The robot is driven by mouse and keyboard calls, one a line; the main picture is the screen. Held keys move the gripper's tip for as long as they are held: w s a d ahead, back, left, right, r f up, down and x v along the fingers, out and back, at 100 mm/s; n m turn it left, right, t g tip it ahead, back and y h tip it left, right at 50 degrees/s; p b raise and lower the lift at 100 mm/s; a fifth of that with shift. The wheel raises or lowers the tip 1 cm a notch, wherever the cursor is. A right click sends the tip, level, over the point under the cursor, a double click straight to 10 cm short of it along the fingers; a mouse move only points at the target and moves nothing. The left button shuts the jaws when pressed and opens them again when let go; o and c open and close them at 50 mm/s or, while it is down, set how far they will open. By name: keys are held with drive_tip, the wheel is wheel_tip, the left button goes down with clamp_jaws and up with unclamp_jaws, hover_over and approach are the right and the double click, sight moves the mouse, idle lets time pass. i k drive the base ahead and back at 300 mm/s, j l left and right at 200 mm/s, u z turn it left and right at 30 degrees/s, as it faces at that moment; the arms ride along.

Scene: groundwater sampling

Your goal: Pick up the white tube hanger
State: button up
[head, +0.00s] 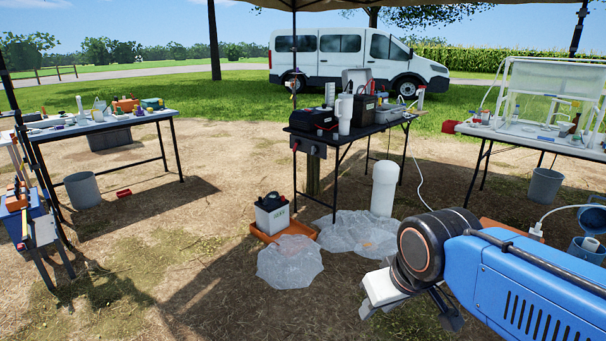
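I cannot pick out the white tube hanger with certainty; at this distance the small white items on the tables are too small to tell apart. Small white pieces stand among the items on the left table (130,121) and on the dark middle table (345,137). My blue arm reaches in from the lower right. My gripper (425,305) shows only in part below the dark wrist joint, over the ground in front of the tables. It is far from all the tables. Its fingertips are not clear, so I cannot tell whether it is open.
A right table (500,133) carries a clear-sided enclosure (545,95). Plastic sheets (290,262), an orange tray (263,237) with a battery-like box and a white cylinder (384,190) are on the ground by the middle table. A grey bucket (82,190) stands left. Bare ground lies centre left.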

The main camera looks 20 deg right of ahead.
sight(536, 231)
drive_tip(key=i+l+z, duration=0.15)
drive_tip(key=z, duration=0.3)
drive_tip(key=i+z, duration=0.25)
drive_tip(key=z, duration=0.25)
drive_tip(key=i+z, duration=0.2)
drive_tip(key=z, duration=0.25)
drive_tip(key=i+z, duration=0.2)
drive_tip(key=z, duration=0.25)
drive_tip(key=i+l, duration=0.1)
drive_tip(key=i, duration=0.25)
drive_tip(key=i+l+u, duration=0.1)
drive_tip(key=i, duration=0.25)
drive_tip(key=u, duration=0.2)
